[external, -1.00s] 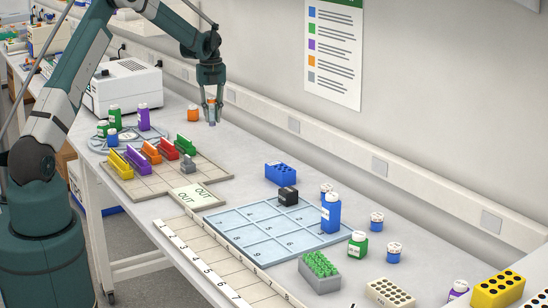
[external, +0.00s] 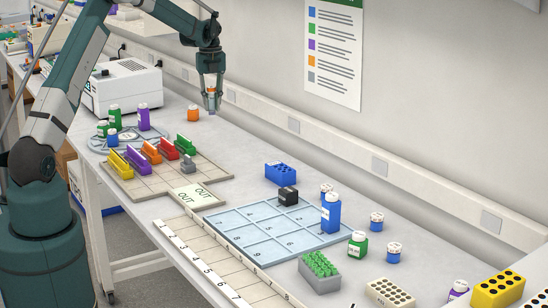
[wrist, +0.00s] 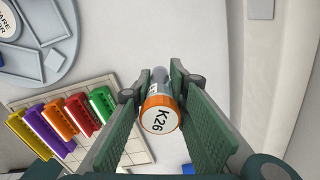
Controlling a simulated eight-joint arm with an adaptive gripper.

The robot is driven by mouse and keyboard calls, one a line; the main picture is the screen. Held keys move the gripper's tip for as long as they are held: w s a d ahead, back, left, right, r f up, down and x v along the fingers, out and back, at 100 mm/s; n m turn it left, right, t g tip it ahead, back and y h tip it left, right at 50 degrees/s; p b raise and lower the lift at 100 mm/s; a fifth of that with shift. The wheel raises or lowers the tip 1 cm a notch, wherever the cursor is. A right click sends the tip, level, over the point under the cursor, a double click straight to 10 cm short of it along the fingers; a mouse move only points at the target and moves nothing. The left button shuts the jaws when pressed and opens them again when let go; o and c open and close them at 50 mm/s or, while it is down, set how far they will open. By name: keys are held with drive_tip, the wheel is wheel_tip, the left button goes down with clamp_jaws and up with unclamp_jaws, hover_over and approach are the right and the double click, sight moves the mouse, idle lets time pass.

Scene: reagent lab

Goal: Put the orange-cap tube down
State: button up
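The orange-cap tube (wrist: 161,110) is between the two fingers of my gripper (wrist: 160,95) in the wrist view. Its cap faces the camera and reads K26; the clear body points away from the camera. The fingers appear to press on it from both sides.
A tan grid board (external: 210,167) with colored racks stands in front. A round grey tray (external: 93,145) with bottles and a white machine (external: 125,92) are at left. The blue numbered grid (external: 255,232) and several bottles are at right. The wall is close behind.

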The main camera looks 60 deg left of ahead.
drive_tip(key=d+n+p, duration=0.1)
drive_tip(key=d+n, duration=0.5)
drive_tip(key=d, duration=1.8)
drive_tip(key=shift+r, duration=0.15)
drive_tip(key=shift+f, duration=3.15)
drive_tip(key=shift+f, duration=0.1)
drive_tip(key=shift+f+p, duration=0.3)
drive_tip(key=shift+f, duration=1.5)
